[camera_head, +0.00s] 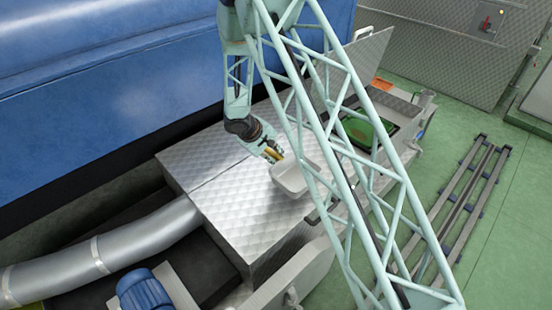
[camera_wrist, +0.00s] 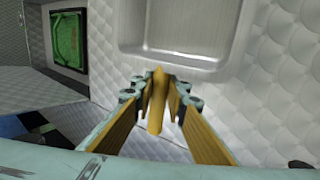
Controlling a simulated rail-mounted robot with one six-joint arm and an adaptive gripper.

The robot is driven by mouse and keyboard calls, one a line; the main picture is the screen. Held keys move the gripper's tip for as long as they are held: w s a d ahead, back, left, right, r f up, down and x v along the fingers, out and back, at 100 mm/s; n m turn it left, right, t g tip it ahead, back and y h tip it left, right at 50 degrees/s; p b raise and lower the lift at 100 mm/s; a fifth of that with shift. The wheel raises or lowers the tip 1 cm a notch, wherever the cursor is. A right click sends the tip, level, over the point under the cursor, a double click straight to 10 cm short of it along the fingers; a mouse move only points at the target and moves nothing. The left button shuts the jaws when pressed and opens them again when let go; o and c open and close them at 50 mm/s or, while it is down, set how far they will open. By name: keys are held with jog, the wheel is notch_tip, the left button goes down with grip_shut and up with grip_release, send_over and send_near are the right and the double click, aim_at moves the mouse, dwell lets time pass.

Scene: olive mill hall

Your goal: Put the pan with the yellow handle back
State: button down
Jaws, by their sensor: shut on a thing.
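The pan (camera_head: 291,181) is a shallow, rounded-corner metal tray. Its yellow handle (camera_wrist: 157,112) points towards my gripper. My gripper (camera_head: 272,154) is shut on that handle, at the upper left of the pan in the head view. In the wrist view the pan (camera_wrist: 180,50) fills the top middle, and the handle lies between the yellow-lined fingers of my gripper (camera_wrist: 160,88). The pan looks empty where its inside shows. It is over the quilted metal top (camera_head: 235,210); I cannot tell whether it touches it. My lattice arm partly covers the pan's right side in the head view.
A dark-framed opening with green inside (camera_head: 362,132) lies beyond, partly behind my arm; it also shows in the wrist view (camera_wrist: 68,40). An upright metal panel (camera_head: 358,62) stands near it. A big blue tank (camera_head: 110,70) borders the left. Bare metal top surrounds the pan.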

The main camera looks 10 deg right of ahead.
jog(key=w, duration=0.5)
jog(key=w+a+f, duration=0.1)
jog(key=w, duration=0.4)
jog(key=w+a, duration=0.1)
jog(key=w, duration=0.4)
jog(key=shift+w+a+f, duration=0.15)
jog(key=shift+w+f, duration=0.1)
jog(key=shift+w, duration=0.05)
jog(key=shift+f+b, duration=0.75)
jog(key=shift+f, duration=1.1)
jog(key=c, duration=2.6)
grip_release()
jog(key=shift+o, duration=0.2)
jog(key=p+v, duration=0.2)
jog(key=v, duration=1)
